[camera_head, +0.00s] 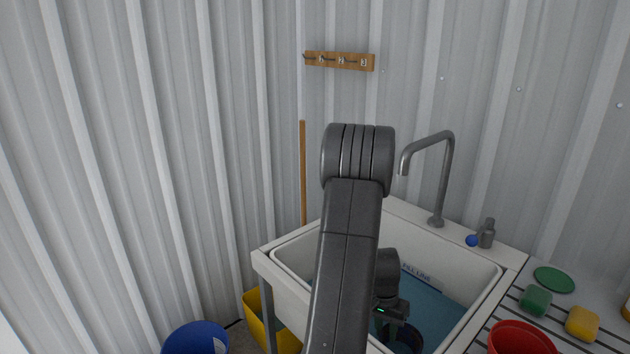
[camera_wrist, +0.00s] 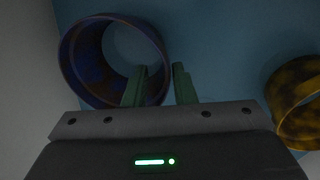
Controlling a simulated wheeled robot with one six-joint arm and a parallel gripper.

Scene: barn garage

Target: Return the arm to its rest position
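My arm reaches over the white sink (camera_head: 290,290), and my gripper (camera_head: 390,318) is low inside the basin, partly hidden behind my forearm. In the wrist view its two green fingers (camera_wrist: 160,80) stand apart with a gap between them, so it looks open. A dark blue, round, hollow cup-like thing (camera_wrist: 75,65) lies just beyond the left finger, its right wall near the gap; I cannot tell if they touch. Part of it shows below my gripper in the head view (camera_head: 412,340).
A mottled yellow round thing (camera_wrist: 283,100) is at right in the basin. A tall faucet (camera_head: 446,180) stands behind the sink. A yellow bin (camera_head: 257,318), blue bucket (camera_head: 195,338) and wall hooks (camera_head: 340,61) are nearby.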

